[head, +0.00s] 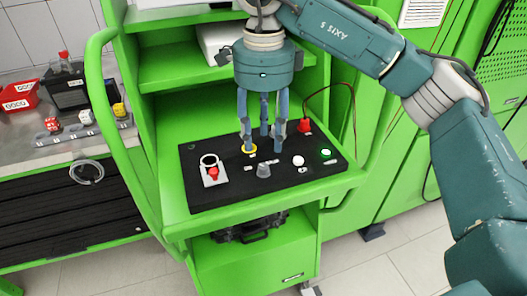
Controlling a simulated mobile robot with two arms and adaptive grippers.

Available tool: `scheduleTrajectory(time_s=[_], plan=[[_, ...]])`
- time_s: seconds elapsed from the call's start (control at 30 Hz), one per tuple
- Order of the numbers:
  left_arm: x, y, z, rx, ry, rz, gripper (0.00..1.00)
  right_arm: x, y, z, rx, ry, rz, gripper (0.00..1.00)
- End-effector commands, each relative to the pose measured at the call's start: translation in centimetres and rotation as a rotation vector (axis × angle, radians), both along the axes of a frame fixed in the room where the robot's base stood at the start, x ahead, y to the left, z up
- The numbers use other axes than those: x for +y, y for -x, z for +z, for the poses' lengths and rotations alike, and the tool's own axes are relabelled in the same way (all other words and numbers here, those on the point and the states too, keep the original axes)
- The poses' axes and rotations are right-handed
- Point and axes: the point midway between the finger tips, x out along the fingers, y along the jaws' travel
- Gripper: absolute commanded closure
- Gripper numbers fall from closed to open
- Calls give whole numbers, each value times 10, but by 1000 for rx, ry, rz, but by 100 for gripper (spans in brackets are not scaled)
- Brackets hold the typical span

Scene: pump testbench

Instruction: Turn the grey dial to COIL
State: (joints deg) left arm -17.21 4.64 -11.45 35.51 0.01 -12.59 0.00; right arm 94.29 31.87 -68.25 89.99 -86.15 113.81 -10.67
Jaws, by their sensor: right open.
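The grey dial (263,171) is a small knob near the front edge of the black control panel (235,190). Small white labels lie around it, too small to read, so I cannot tell where it points. My right gripper (263,142) points down over the panel with its fingers spread and nothing between them. Its fingertips show just behind the dial in the head view, apart from it. One fingertip overlaps a yellow ring (249,150) in the picture; I cannot tell if they touch. My left gripper is out of view.
The panel also holds a red switch (213,174) in a metal plate, a white button (298,160), a lit green button (325,153) and a red plug (304,126) with a cable. Green shelving (165,72) rises behind; a green handrail (112,130) curves at left.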

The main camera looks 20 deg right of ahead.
Motion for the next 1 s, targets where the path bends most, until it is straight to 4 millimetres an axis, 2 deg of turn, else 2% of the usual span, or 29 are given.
scheduleTrajectory(time_s=[0.03, 0.13, 0.3, 0.77, 0.87, 1.0], plan=[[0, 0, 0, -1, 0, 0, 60, 1, 0, 11, -2, 0, 1, 59], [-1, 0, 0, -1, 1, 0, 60, 0, -1, 27, -4, 1, 0, 59], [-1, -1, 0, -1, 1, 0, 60, 0, 0, 41, -1, 0, 1, 59], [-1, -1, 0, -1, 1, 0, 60, 0, 0, 43, 0, 0, 1, 59], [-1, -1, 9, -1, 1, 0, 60, 0, 0, 52, 0, 0, 1, 59], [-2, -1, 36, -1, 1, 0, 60, 0, 0, 79, 0, 0, 1, 59]])
